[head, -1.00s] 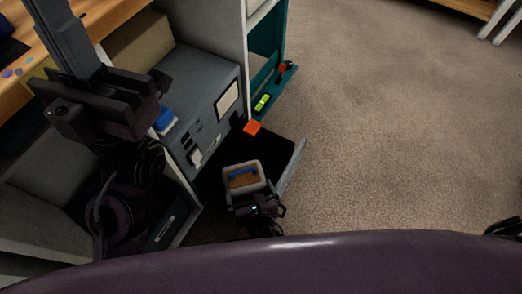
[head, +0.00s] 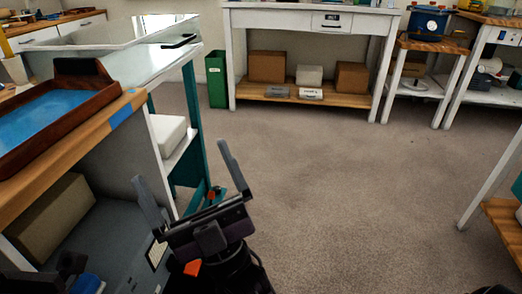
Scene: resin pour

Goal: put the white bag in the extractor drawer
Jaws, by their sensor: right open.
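My right gripper (head: 181,163) is raised in the lower left of the head view, its two grey fingers apart and nothing between them. A white rounded object (head: 168,134) sits on the shelf just beyond it, apart from the fingers; I cannot tell whether this is the white bag. The grey extractor (head: 105,232) stands in the cabinet at lower left, partly behind my right gripper. Its drawer is out of sight or hidden. A dark part (head: 66,266) at the lower left edge seems to be my left gripper; its fingers cannot be made out.
A blue-bottomed wooden tray (head: 55,120) lies on the workbench at left. A green bin (head: 216,80) and a white table (head: 300,17) with boxes beneath stand at the back. The middle carpet is clear.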

